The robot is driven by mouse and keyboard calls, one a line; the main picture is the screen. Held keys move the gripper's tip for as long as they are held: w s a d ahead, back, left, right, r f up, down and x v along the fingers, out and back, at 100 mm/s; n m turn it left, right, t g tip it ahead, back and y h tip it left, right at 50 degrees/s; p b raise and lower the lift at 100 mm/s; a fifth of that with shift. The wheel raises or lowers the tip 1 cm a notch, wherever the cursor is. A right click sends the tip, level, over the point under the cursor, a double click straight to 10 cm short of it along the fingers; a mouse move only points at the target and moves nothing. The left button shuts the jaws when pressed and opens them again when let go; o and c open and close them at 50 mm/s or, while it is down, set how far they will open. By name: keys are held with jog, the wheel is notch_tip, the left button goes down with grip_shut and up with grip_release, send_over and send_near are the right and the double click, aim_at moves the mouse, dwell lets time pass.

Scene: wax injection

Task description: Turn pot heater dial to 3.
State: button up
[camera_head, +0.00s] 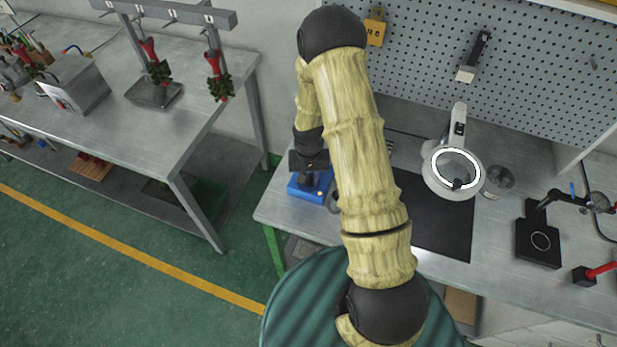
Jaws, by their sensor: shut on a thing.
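A small blue box-shaped unit (307,192), which looks like the pot heater, sits at the left end of the right workbench. A small yellow spot shows on its front right. My gripper (311,170) is black and points down onto the top of this unit. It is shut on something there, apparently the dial. The fingertips, the dial and its numbers are hidden or too small to read, so the setting cannot be told.
My arm crosses the middle of the view and covers part of the right bench (280,213). A ring-lamp magnifier (440,185), a dark mat (445,225) and a black stand (538,243) are to the right. Another bench (130,130) stands left across a floor gap.

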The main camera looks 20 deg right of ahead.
jog(key=m+b, duration=0.1)
jog(key=m, duration=0.3)
jog(key=shift+m, duration=0.4)
jog(key=m, duration=0.3)
jog(key=shift+m, duration=0.3)
jog(key=m, duration=0.4)
jog(key=shift+r, duration=0.1)
jog(key=m+p, duration=0.1)
jog(key=m, duration=0.3)
jog(key=shift+w, duration=0.1)
jog(key=m+p, duration=0.2)
jog(key=m, duration=0.1)
jog(key=shift+r+m, duration=0.1)
jog(key=shift+m, duration=0.3)
jog(key=m+p, duration=0.2)
jog(key=m, duration=0.1)
jog(key=shift+m, duration=0.3)
jog(key=m+p, duration=0.2)
jog(key=m, duration=0.1)
jog(key=shift+m, duration=0.3)
jog(key=shift+m+p, duration=1.35)
jog(key=shift+m, duration=0.65)
